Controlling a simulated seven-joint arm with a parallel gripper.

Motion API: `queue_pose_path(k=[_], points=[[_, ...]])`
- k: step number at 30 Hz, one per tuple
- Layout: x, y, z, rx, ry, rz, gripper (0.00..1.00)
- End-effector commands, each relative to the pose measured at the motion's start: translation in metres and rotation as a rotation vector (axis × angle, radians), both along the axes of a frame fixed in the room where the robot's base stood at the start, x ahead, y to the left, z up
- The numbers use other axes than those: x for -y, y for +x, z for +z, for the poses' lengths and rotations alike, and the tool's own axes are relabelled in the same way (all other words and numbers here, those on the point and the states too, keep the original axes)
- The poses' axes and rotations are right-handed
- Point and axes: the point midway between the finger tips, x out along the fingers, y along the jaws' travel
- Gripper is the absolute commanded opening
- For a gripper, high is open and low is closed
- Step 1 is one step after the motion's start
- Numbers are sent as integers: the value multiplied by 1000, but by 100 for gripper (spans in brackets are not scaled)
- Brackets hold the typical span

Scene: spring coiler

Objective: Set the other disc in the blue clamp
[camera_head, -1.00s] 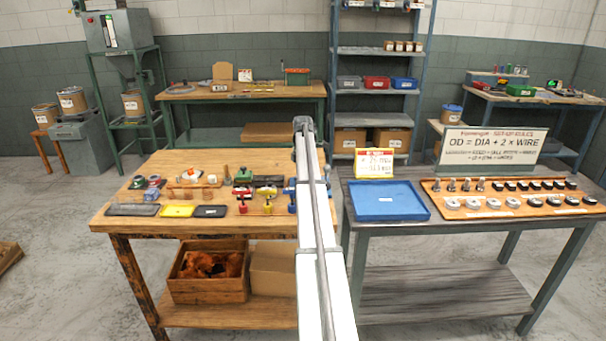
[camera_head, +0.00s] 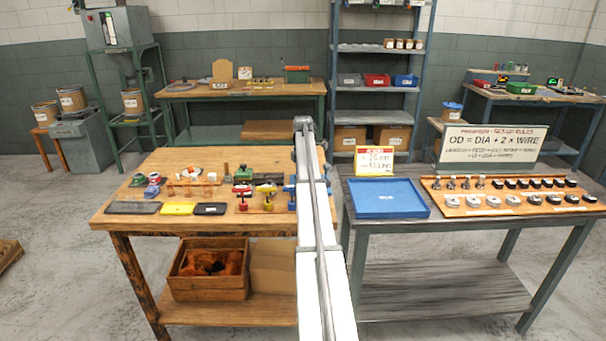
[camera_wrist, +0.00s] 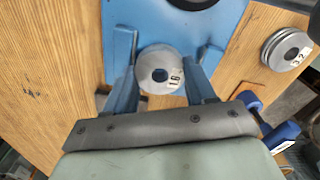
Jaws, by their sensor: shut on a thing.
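In the wrist view, a pale grey disc (camera_wrist: 158,72) with a dark centre hole and a small white label lies between the two blue fingers of my gripper (camera_wrist: 162,80). My gripper is shut on this disc, over or against a flat blue piece (camera_wrist: 175,32). I cannot tell whether the disc touches the blue piece. A blue knobbed part (camera_wrist: 280,133) at the lower right looks like part of a clamp. In the head view, the blue clamp (camera_head: 291,197) stands beside the yellow and red ones, partly behind my arm. My gripper is hidden there.
Another labelled grey disc (camera_wrist: 287,49) sits on the wood at the right. In the head view, the wooden bench (camera_head: 140,222) holds dark and yellow pads at its front. A blue tray (camera_head: 389,198) and a board of parts (camera_head: 530,213) are on the right table.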

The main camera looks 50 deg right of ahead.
Motion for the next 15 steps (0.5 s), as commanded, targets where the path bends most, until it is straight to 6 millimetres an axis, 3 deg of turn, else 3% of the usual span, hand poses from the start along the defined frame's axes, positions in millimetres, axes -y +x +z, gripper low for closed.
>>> queue_pose_path(k=[9, 10, 15], points=[[0, 0, -2, 1, 0, 0, 9], [0, 0, -2, 1, 0, 0, 58], [0, 0, -2, 0, 0, 0, 74]])
